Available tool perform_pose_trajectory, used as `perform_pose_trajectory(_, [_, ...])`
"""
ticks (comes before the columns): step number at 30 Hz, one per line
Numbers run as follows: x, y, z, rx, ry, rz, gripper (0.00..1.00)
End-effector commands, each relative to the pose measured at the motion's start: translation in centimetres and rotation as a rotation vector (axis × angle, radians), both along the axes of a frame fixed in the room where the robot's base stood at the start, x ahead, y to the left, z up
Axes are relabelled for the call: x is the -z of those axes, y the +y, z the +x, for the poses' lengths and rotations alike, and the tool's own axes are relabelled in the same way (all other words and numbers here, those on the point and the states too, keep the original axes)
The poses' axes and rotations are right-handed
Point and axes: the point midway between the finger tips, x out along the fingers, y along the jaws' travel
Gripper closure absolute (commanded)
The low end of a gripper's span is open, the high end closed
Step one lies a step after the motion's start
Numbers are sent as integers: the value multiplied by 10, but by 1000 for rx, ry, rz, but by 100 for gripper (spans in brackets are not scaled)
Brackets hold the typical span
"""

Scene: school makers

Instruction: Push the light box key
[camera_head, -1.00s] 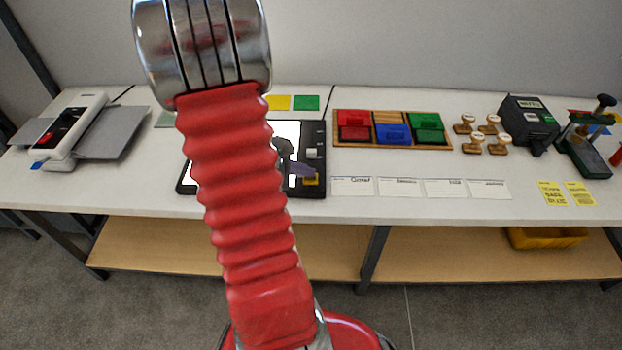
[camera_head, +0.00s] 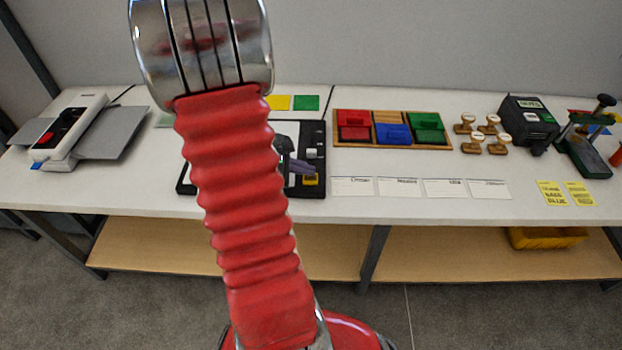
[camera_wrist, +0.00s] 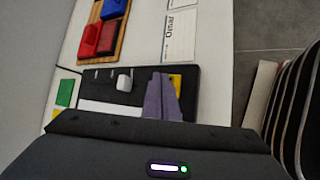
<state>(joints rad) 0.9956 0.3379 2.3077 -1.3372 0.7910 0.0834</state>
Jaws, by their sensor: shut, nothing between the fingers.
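The light box (camera_head: 319,133) is a black-framed unit near the front edge of the table, its pale panel largely hidden behind my arm. On its right border are a yellow key (camera_head: 311,180) and a light grey knob (camera_head: 312,153). My gripper (camera_head: 309,168) is shut and empty, its purple fingers over the border between knob and key. In the wrist view the fingers (camera_wrist: 162,110) lie beside the yellow key (camera_wrist: 176,81) and partly cover it; the grey knob (camera_wrist: 124,80) is to their left. I cannot tell whether they touch the key.
White name cards (camera_head: 352,186) lie right of the light box, with a wooden tray (camera_head: 388,114) of coloured blocks behind them. Stamps (camera_head: 473,143) and a black device (camera_head: 528,122) stand farther right. A laminator-like machine (camera_head: 72,130) is at the left.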

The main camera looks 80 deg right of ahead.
Motion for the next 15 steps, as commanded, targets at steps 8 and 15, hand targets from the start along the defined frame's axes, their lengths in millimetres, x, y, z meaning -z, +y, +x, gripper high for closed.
perform_pose_trajectory(8, [0,0,0,0,0,0,100])
perform_pose_trajectory(15, [-13,-1,0,0,-1,-3,100])
